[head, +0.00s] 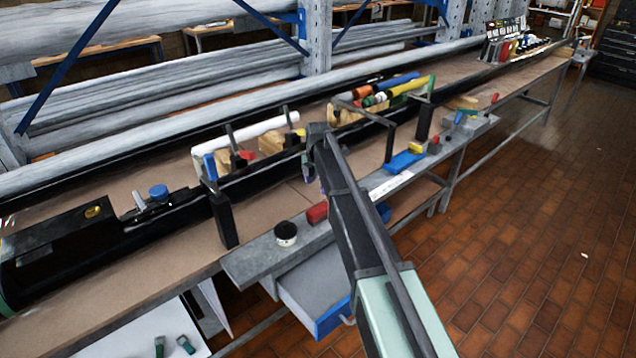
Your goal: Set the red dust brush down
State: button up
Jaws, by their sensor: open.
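My arm reaches up from the lower right, and my gripper (309,172) is at its far end, above the front of the bench. It is small and dark here, with its jaws open, and I see nothing held between them. A red block-like thing (317,212) lies on the grey front ledge (252,262), just below my gripper and left of my arm. It may be the red dust brush, but its bristles do not show clearly. It is apart from my gripper in the picture. My arm hides part of the ledge behind it.
A dark round pot (286,233) stands on the ledge left of the red thing. A blue tray (405,161) and a yellow block (415,148) lie farther right. An open drawer (312,290) hangs below.

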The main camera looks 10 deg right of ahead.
jog(key=s+m, duration=2.3)
jog(key=s, duration=1.2)
jog(key=shift+s+m, duration=0.35)
jog(key=shift+m, duration=0.05)
jog(key=shift+f, duration=0.1)
